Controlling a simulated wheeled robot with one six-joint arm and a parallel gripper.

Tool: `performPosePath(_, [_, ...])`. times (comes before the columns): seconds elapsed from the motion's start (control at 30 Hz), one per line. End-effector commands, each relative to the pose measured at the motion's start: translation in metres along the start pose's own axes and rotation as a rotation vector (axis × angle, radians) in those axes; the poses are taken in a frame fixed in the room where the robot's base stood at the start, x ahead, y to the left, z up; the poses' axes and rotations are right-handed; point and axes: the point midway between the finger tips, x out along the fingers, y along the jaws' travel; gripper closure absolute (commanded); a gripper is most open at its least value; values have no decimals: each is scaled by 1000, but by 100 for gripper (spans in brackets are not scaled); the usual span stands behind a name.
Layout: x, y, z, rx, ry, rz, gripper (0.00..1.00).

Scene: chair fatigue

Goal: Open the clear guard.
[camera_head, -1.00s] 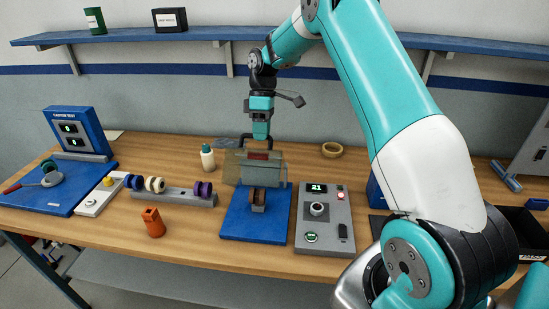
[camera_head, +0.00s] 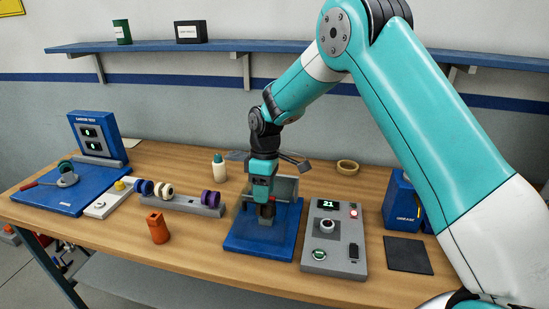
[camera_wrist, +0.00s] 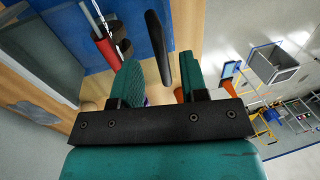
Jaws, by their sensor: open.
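The clear guard (camera_head: 286,187) is a see-through greyish panel on the blue fixture (camera_head: 246,242) at the middle of the bench. My gripper hides part of it, and I cannot tell its exact angle. My gripper (camera_head: 265,213) points down in front of the panel, low over the fixture. In the wrist view my gripper (camera_wrist: 160,66) is open, with its two teal fingers apart. A dark bar (camera_wrist: 155,38), perhaps the guard's handle, shows between the fingertips; contact cannot be told. A red cylinder (camera_wrist: 103,44) with grey rods lies to its left.
A grey control box (camera_head: 335,238) reading 21 stands right of the fixture. A rail with coloured wheels (camera_head: 182,204) and an orange block (camera_head: 157,228) are to the left. A white bottle (camera_head: 219,166) and tape roll (camera_head: 347,167) stand behind. A dark mat (camera_head: 408,254) lies right.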

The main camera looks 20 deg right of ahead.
Motion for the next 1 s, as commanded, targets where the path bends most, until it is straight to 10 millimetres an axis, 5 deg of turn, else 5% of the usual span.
performPosePath(0.8, [-156, 0, -1, -2, 0, -2, 60])
performPosePath(1.0, [-160, -32, 2, 21, 26, -4, 60])
